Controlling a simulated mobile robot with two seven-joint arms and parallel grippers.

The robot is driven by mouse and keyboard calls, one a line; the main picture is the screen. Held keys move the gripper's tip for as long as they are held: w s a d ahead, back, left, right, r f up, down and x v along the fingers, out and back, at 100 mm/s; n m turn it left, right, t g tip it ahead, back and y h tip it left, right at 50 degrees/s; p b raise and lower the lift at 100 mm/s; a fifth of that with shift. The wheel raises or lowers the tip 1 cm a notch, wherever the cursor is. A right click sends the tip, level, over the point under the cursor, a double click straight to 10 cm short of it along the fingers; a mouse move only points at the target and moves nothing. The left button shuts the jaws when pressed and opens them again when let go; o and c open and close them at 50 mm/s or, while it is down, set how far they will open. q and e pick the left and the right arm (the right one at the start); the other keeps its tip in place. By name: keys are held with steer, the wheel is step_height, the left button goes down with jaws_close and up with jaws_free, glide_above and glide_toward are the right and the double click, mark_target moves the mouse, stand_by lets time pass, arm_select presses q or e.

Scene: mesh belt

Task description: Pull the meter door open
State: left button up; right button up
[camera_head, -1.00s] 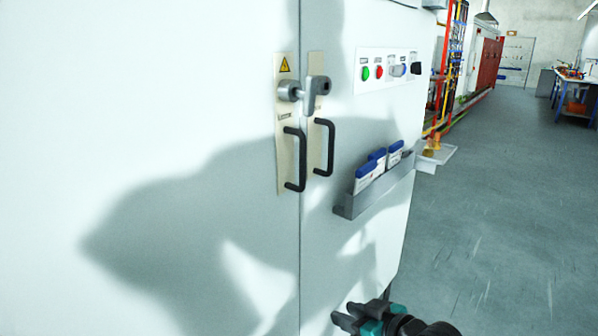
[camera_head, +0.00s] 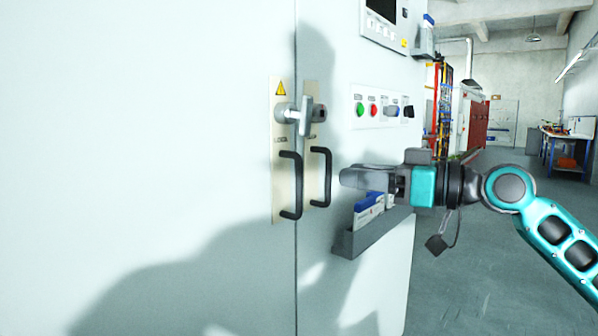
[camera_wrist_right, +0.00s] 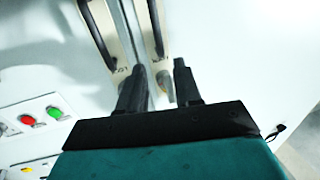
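A tall white cabinet has a left door (camera_head: 150,150) and a right panel (camera_head: 340,50), with a vertical seam between them. Both look shut; I cannot read which is the meter door. The left black handle (camera_head: 291,185) and right black handle (camera_head: 321,177) stand upright on cream plates. A grey lever latch (camera_head: 303,116) sits above them across the seam. My right gripper (camera_head: 345,177) is just right of the right handle, apart from it. In the right wrist view its fingers (camera_wrist_right: 160,86) are spread, with nothing held between them. My left gripper is out of view.
A grey file holder (camera_head: 368,236) with blue-topped folders (camera_head: 369,206) juts out just below my right gripper. A button panel (camera_head: 380,106) is above it. Open floor (camera_head: 480,240) lies to the right, with a workbench (camera_head: 568,148) far back.

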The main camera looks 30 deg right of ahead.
steer(key=p+x, duration=0.2)
steer(key=x, duration=0.2)
steer(key=p, duration=0.3)
glide_above(299, 210)
steer(key=shift+w+d, duration=0.2)
steer(key=shift+d, duration=0.05)
steer(key=shift+w+a+f, duration=0.1)
steer(key=c, duration=0.6)
jaws_close()
